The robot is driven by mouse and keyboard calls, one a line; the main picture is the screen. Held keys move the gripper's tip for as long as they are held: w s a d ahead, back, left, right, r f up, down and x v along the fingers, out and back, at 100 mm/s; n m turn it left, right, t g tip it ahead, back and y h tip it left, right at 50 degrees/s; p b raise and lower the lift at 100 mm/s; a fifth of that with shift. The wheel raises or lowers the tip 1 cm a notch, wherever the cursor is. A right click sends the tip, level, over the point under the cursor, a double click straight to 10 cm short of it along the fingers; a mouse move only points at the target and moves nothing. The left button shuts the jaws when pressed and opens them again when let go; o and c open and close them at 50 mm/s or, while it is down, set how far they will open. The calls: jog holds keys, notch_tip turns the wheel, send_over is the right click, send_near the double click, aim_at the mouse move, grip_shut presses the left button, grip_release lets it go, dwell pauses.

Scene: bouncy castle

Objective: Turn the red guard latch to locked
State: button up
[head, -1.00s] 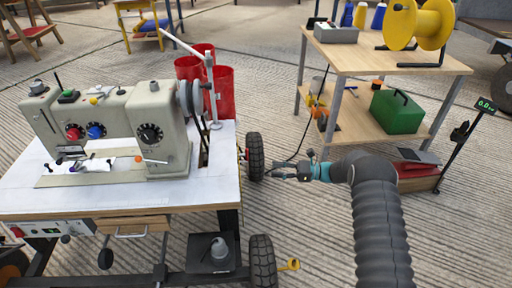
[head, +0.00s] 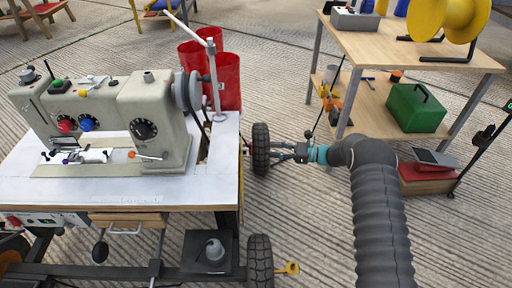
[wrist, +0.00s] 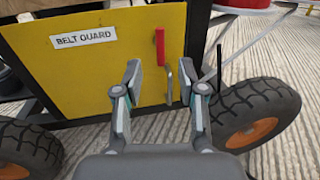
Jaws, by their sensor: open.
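The red guard latch (wrist: 160,47) stands upright on a yellow panel (wrist: 100,75) labelled "BELT GUARD" in the wrist view. A grey metal rod or handle (wrist: 169,88) hangs just below and to its right. My gripper (wrist: 160,75) is open in front of the panel, its two fingers spread to either side below the latch. Nothing is between the fingertips that I can tell is held. In the head view my gripper (head: 279,153) is beside the sewing table's wheel. The latch is hidden in the head view.
Black tyres (wrist: 256,112) flank the panel on both sides in the wrist view. The sewing table (head: 215,180) with the machine (head: 160,115) is left of my arm. A wooden shelf (head: 470,60) stands to the right. Ribbed floor lies open between them.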

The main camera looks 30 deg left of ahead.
aim_at(246, 149)
jog(key=x, duration=0.7)
jog(key=shift+a, duration=0.35)
jog(key=shift+s, duration=0.1)
grip_shut()
